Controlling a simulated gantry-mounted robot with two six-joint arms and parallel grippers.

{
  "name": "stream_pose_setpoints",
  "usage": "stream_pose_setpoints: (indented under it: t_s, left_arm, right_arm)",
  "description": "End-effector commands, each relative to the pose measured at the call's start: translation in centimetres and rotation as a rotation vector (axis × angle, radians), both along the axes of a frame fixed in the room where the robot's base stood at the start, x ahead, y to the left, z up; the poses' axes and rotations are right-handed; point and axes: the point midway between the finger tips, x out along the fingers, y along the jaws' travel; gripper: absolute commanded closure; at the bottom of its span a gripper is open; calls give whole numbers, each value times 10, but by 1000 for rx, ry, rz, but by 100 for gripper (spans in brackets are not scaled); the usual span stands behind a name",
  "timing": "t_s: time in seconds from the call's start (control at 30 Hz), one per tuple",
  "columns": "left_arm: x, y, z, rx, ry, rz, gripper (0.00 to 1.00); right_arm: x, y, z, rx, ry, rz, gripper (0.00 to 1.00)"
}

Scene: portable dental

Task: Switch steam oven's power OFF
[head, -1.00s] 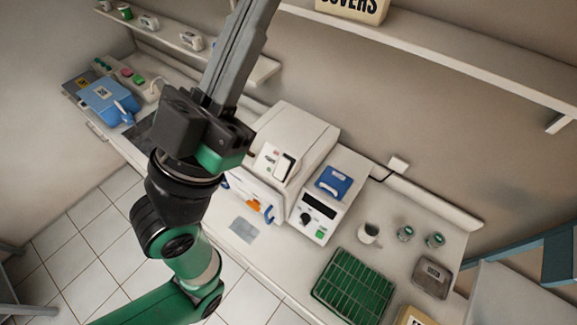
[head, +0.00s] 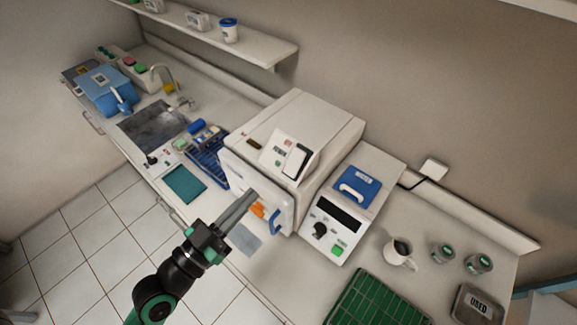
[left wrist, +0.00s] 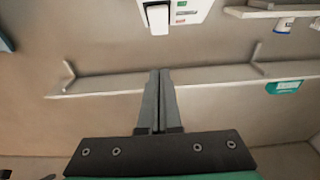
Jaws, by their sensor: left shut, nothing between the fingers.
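The steam oven appears to be the large white box (head: 325,130) in the middle of the counter in the head view. A tilted panel (head: 280,148) on it carries a pale, dark-edged rocker switch (head: 296,161) and small red and green marks. The left wrist view shows the switch (left wrist: 158,20) and panel (left wrist: 185,8) at the top edge, partly cut off. My left gripper (head: 252,194) is shut and empty in front of the oven's door, below the panel. Its fingertips (left wrist: 159,72) appear apart from the switch. The switch's position is unclear. My right gripper is not in view.
A smaller white device (head: 325,225) with a knob and green button stands right of the oven. A blue rack (head: 209,153) is left of it. A green tray (head: 375,300), a mug (head: 398,253) and jars stand at right. A shelf (head: 240,45) runs above.

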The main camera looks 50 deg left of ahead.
Motion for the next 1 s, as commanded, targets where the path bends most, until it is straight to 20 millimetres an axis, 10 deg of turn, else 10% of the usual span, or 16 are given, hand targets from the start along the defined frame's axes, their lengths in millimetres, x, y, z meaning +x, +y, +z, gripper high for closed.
stream_pose_setpoints:
  t_s: [0.27,0.7,1.0]
  left_arm:
    - [12,1,5,0,-1,-2,100]
    - [100,14,16,1,-3,-2,100]
    - [128,19,-11,1,0,-1,100]
  right_arm:
    - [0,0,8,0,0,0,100]
    - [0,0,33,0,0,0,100]
    - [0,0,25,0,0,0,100]
